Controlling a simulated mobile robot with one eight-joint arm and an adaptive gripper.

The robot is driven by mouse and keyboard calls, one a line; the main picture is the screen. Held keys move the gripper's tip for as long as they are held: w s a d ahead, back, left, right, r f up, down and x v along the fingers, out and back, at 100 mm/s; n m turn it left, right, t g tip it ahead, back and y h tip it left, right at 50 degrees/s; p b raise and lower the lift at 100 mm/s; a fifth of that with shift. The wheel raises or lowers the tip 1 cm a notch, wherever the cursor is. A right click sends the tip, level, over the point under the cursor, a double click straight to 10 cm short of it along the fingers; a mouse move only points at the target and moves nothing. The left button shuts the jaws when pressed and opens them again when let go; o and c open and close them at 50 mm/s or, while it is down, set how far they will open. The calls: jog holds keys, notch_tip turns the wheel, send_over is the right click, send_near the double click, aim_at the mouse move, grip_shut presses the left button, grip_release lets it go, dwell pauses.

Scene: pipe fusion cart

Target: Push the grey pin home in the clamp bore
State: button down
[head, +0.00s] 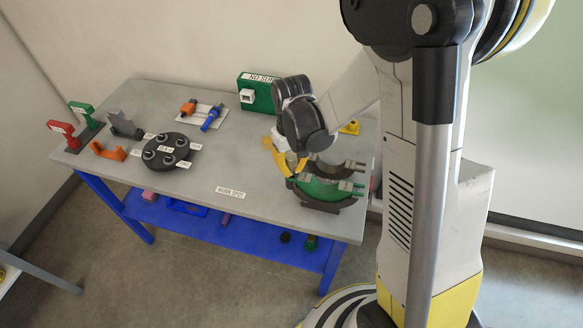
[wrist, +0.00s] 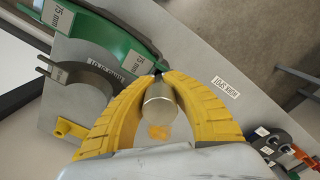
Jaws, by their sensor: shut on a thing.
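My gripper (wrist: 160,78) has its yellow fingers shut on the grey pin (wrist: 160,104), a short metallic cylinder seen nearly end-on in the wrist view. In the head view my gripper (head: 287,162) is over the left end of the green clamp (head: 318,187), at the right end of the bench. The clamp is a curved green body with a "75 mm" label, and it also shows in the wrist view (wrist: 115,30). The fingertips are close to the clamp's end. The clamp bore and the pin's far end are hidden, so I cannot tell whether the pin is in the bore.
A grey bench (head: 225,160) carries a round black holder (head: 165,152) with several sockets, an orange bracket (head: 108,151), red (head: 63,133) and green (head: 84,114) stands, and a green sign box (head: 256,92). The bench is clear around the "WORK SPOT" label (head: 230,193).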

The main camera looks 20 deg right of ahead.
jog(key=shift+f+b, duration=0.55)
jog(key=shift+f, duration=0.15)
jog(key=shift+r, duration=0.1)
jog(key=shift+r+p, duration=0.5)
jog(key=shift+r, duration=0.2)
jog(key=shift+b, duration=0.35)
dwell(0.6)
jog(key=shift+f+b, duration=0.65)
jog(key=shift+f, duration=0.15)
jog(key=shift+r, duration=0.2)
jog(key=shift+r+p, duration=0.5)
jog(key=shift+r, duration=0.1)
jog(key=shift+b, duration=0.3)
dwell(0.7)
